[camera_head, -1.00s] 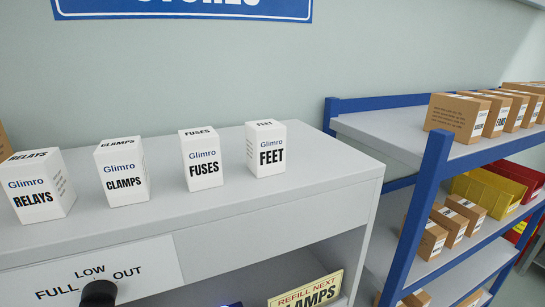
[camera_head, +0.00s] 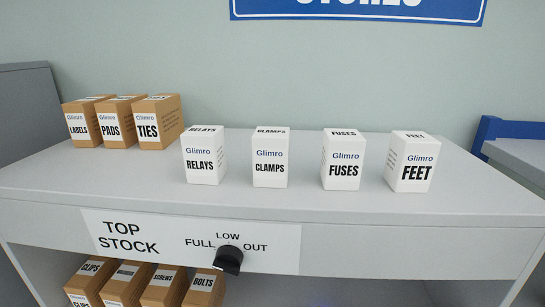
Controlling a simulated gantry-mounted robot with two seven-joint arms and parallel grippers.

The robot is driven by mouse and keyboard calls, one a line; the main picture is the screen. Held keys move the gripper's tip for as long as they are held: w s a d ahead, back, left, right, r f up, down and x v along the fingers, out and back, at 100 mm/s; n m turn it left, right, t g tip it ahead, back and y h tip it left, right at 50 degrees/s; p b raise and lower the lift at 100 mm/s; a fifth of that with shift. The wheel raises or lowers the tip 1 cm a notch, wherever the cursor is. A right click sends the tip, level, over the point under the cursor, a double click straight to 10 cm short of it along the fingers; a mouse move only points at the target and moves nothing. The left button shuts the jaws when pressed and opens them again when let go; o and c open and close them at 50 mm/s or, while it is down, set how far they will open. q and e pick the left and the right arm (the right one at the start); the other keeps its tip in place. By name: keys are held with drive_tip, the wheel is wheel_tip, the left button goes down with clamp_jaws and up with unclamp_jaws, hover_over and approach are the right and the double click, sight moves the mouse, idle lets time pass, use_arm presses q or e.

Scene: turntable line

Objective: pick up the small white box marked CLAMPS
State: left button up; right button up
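The small white box marked CLAMPS (camera_head: 270,160) stands upright on the grey top shelf (camera_head: 320,205). It is second from the left in a row of white boxes, between the RELAYS box (camera_head: 204,158) and the FUSES box (camera_head: 343,162), with gaps on both sides. The FEET box (camera_head: 411,163) stands at the right end of the row. Neither of my grippers shows in the head view.
Brown boxes marked LABELS (camera_head: 84,125), PADS (camera_head: 116,126) and TIES (camera_head: 152,125) stand at the shelf's left. A black knob (camera_head: 228,260) sticks out of the front panel. Several brown boxes (camera_head: 160,287) stand on the level below. The shelf's front strip is clear.

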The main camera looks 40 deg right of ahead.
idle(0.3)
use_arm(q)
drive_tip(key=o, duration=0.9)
